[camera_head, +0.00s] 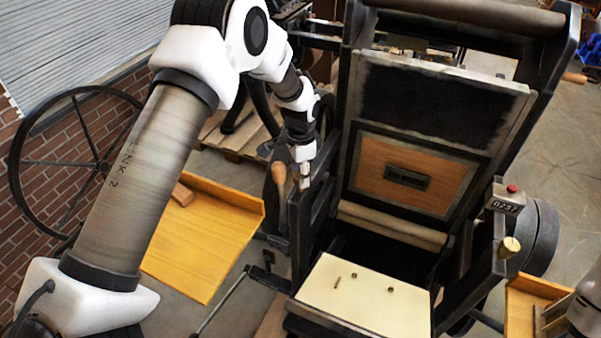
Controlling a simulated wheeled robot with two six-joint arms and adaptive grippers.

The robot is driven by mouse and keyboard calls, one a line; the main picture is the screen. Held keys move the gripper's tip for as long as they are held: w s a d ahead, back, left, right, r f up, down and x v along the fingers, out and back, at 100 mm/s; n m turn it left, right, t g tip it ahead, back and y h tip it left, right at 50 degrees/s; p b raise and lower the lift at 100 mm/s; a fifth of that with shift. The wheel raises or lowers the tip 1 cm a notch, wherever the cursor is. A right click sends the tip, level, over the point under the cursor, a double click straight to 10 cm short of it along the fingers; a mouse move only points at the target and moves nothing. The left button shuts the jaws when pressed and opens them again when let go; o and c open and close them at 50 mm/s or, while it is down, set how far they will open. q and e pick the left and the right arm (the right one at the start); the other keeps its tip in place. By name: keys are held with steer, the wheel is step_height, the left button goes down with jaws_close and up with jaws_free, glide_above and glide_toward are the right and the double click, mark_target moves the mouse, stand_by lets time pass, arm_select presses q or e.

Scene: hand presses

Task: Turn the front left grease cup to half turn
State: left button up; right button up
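A dark hand press stands in the middle, with its side frame's left post (299,222) rising below my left gripper (304,178). My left arm comes in from the left and the gripper points down at the top of this post. The front left grease cup cannot be made out; the gripper covers that spot. The fingers are too small to show whether they are open or shut, or touch anything. A brass grease cup (510,247) sits on the right post. Part of my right gripper (553,322) shows at the lower right edge, its fingers unclear.
A cream press bed (365,305) with small metal pieces lies in front. The raised frame with a dark panel (435,105) stands behind. Wooden trays (205,240) flank the press. A counter box reading 0737 (503,203) with a red button sits right. A spoked wheel (60,160) leans left.

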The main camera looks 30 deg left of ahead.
arm_select(q)
steer(key=shift+s+f, duration=0.15)
steer(key=shift+f, duration=0.1)
steer(key=shift+f+m+b, duration=0.1)
steer(key=shift+m+b, duration=0.4)
steer(key=shift+m, duration=0.8)
steer(key=m, duration=0.3)
steer(key=shift+m+b, duration=0.3)
steer(key=shift+b, duration=0.05)
steer(key=m, duration=0.3)
steer(key=shift+m+b, duration=0.3)
steer(key=shift+m, duration=2)
